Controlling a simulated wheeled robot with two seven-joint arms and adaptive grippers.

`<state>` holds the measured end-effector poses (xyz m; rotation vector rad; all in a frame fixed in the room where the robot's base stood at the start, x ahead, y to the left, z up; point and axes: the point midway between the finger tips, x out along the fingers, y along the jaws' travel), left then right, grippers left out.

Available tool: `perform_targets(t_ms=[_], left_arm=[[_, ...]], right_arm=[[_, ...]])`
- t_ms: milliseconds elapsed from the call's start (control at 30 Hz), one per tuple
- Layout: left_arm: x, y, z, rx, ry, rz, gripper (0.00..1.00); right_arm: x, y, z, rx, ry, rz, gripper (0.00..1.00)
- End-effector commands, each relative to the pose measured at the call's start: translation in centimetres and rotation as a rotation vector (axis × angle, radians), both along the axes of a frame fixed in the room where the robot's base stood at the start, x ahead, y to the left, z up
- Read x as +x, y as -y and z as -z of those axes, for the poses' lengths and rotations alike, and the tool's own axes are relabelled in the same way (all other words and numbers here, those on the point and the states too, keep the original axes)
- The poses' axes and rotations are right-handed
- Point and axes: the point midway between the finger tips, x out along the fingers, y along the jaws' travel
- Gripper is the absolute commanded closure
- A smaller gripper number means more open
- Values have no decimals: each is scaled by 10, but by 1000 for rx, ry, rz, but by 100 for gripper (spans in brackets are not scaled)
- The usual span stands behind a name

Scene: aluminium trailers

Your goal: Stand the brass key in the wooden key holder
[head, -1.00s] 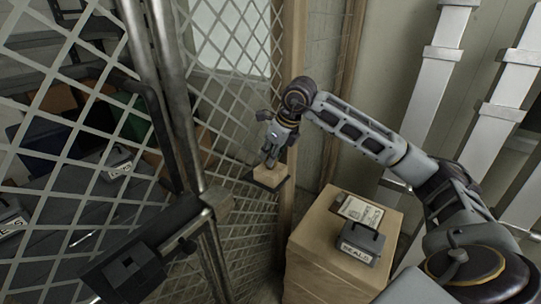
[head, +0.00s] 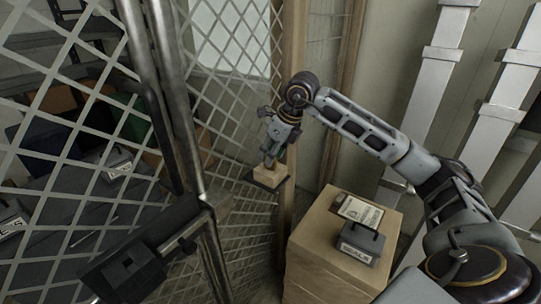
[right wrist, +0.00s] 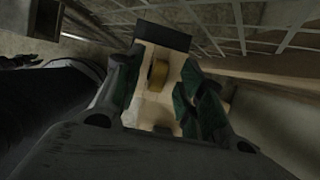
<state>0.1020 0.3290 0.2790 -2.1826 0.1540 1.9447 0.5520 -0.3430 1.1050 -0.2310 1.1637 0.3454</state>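The wooden key holder (head: 268,174) is a small pale block on a dark base beside the mesh fence. In the right wrist view, the holder (right wrist: 143,106) shows between my fingers. The brass key (right wrist: 158,74) shows as a rounded brass piece at the holder, between the fingers and apart from them. Its lower part is hidden, so how deep it sits is unclear. My right gripper (head: 273,156) is just above the holder. In the right wrist view, its green-padded fingers (right wrist: 160,95) are spread open around the key. My left gripper is not in view.
A metal mesh gate (head: 90,110) with a dark lock box (head: 125,268) stands at the left. A cardboard box (head: 322,248) carries a clipboard (head: 358,210) and a grey case marked SEALS (head: 361,244). A wooden post (head: 292,130) rises behind the gripper.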

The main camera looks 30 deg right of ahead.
Motion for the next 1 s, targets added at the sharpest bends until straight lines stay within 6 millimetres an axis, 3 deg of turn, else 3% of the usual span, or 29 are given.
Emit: perform_targets(t_ms=[600,1000], left_arm=[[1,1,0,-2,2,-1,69],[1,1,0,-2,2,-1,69]], right_arm=[[-29,12,-78,-1,3,1,61],[-37,16,-99,0,1,0,61]])
